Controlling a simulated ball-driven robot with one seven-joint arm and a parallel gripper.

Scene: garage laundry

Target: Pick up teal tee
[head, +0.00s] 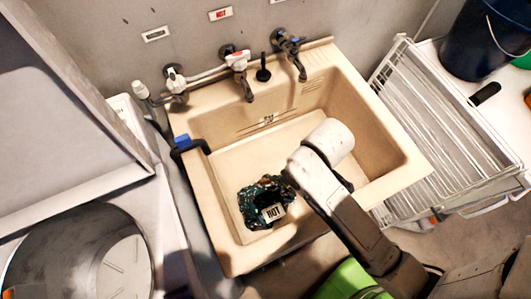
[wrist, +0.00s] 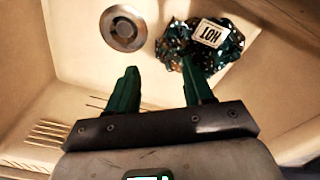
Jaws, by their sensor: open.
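The teal tee (head: 253,191) lies crumpled on the floor of the beige sink, with dark and speckled folds. In the wrist view the tee (wrist: 182,42) is at the upper right, beyond my gripper. My gripper (wrist: 158,72) is open, with its two green fingers apart and nothing between them. The right fingertip overlaps the tee's lower left edge in the picture; I cannot tell whether they touch. In the head view my arm reaches over the sink from the lower right and hides the fingers.
The sink (head: 222,255) has raised walls around the tee. Its drain (wrist: 123,28) is to the left of the tee in the wrist view. Taps (head: 238,62) stand along the back rim. A white wire rack (head: 425,120) is at the right, and a washer drum (head: 75,255) at lower left.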

